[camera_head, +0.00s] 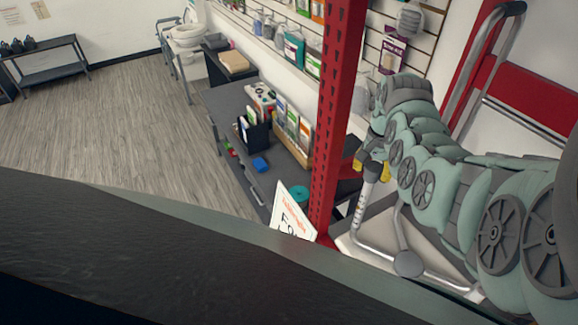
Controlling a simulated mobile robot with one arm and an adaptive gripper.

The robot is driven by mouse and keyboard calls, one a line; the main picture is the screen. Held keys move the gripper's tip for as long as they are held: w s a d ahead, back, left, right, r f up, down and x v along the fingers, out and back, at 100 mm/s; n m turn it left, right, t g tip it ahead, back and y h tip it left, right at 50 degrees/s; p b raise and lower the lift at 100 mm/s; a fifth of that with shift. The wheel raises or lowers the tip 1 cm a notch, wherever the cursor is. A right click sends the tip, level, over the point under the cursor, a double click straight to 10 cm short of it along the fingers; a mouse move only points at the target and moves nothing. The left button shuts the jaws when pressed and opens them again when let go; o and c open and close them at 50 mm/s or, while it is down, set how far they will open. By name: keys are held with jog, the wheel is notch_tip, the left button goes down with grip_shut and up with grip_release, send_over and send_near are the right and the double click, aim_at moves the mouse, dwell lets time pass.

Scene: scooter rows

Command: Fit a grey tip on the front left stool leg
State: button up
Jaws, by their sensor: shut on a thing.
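My gripper (372,168), with yellow pads on its fingers, is at the top of an upright silver stool leg (361,208) that has a row of holes. It is shut on a small grey piece, seemingly the grey tip (371,167), mostly hidden by the fingers. The piece is at or just over the leg's end; I cannot tell whether it is seated. The stool's bent silver frame (437,275) rests on a pale surface. Another leg, right of the first, ends in a round grey foot (408,263). My arm covers the rest of the stool.
A red perforated post (337,110) stands close left of my gripper. A white sign (291,214) leans at its foot. Behind are a dark desk (224,104) with boxes and a slatted wall (400,60) with hanging packs. Open wooden floor (110,130) lies left.

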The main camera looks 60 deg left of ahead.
aim_at(374, 167)
jog(key=shift+w+f+b, duration=0.1)
jog(key=shift+f+b, duration=0.5)
jog(key=shift+b, duration=0.25)
jog(key=o, duration=1)
jog(key=shift+r+p, duration=0.9)
jog(key=shift+p, duration=0.2)
jog(key=shift+a+b, duration=0.15)
jog(key=shift+b, duration=0.6)
notch_tip(374, 167, up, 2)
jog(key=shift+r+b, duration=0.15)
jog(key=shift+b, duration=0.75)
notch_tip(374, 167, up, 9)
jog(key=p, duration=0.4)
jog(key=shift+r, duration=0.1)
